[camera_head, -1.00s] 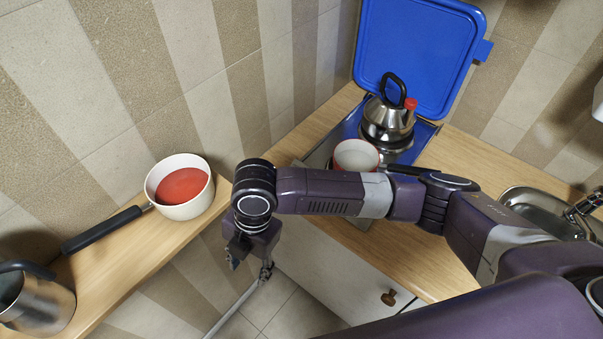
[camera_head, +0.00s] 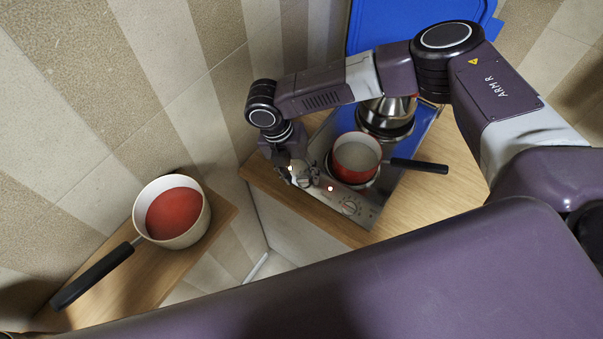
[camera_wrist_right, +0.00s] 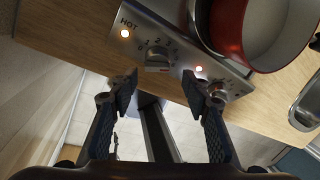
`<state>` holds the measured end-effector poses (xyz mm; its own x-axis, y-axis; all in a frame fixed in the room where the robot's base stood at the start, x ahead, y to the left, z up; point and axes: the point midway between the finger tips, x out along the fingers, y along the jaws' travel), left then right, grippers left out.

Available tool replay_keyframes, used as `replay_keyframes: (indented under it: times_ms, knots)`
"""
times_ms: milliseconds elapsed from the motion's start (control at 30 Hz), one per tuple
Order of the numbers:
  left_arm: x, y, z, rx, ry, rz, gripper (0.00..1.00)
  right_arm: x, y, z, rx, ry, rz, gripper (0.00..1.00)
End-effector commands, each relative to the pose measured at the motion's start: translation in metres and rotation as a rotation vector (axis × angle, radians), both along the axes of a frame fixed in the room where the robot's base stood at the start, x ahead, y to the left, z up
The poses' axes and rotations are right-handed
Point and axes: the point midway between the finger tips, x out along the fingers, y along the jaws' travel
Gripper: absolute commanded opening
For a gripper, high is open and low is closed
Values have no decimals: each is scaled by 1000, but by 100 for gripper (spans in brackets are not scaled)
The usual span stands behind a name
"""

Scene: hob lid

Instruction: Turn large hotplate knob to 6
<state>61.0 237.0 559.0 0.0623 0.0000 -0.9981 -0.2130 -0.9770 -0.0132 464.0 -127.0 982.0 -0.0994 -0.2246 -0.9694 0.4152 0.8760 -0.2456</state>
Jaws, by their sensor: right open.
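The metal hob panel (camera_head: 377,214) faces front, with two knobs and two lit lamps. One knob (camera_head: 350,206) shows right of my right gripper (camera_head: 300,180) in the head view; the other is hidden behind the gripper there. In the right wrist view, a knob (camera_wrist_right: 157,56) with numbers around it lies just beyond and between the open fingertips of the right gripper (camera_wrist_right: 161,86), seemingly untouched. The second knob (camera_wrist_right: 218,91) is right of the fingers. I cannot tell which knob serves the large hotplate or read its setting. My left gripper is out of view.
A red pan (camera_head: 355,160) sits on the front of the hob, its black handle (camera_head: 420,166) pointing right. A steel kettle (camera_head: 387,113) stands behind it, under the raised blue lid (camera_head: 385,25). A cream pan (camera_head: 190,235) rests on the left shelf (camera_head: 147,280).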

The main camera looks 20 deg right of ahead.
Motion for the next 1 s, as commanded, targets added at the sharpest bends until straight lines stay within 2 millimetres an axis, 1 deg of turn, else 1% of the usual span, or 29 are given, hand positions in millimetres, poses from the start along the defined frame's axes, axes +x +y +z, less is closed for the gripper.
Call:
replay_keyframes:
  times_ms: [33,67,133,167,333,400,433,467,500,567,733,867,1000]
  knots:
    - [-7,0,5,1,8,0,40,-1,-1,-4,-1,1,-1,44]
    - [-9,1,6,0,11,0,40,-1,-2,-8,0,2,-1,44]
    - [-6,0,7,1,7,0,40,-1,-3,-14,0,1,-1,44]
    - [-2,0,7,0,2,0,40,-1,-4,-16,1,-1,-1,44]
    - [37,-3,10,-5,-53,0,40,-2,-5,-21,0,-2,-1,44]
    - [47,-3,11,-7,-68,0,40,-2,-5,-21,0,-2,-1,44]
    - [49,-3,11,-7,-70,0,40,-2,-5,-21,0,-2,-1,44]
    - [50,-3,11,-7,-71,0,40,-2,-5,-21,0,-2,-1,44]
    - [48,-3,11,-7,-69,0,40,-2,-4,-21,0,-2,-1,41]
    - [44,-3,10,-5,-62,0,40,-2,-4,-21,0,-2,-1,35]
    - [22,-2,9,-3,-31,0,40,-2,-4,-21,0,-2,-1,16]
    - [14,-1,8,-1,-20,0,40,-2,-4,-21,0,-2,-1,2]
    - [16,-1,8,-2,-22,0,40,-2,-5,-21,3,-5,-7,2]
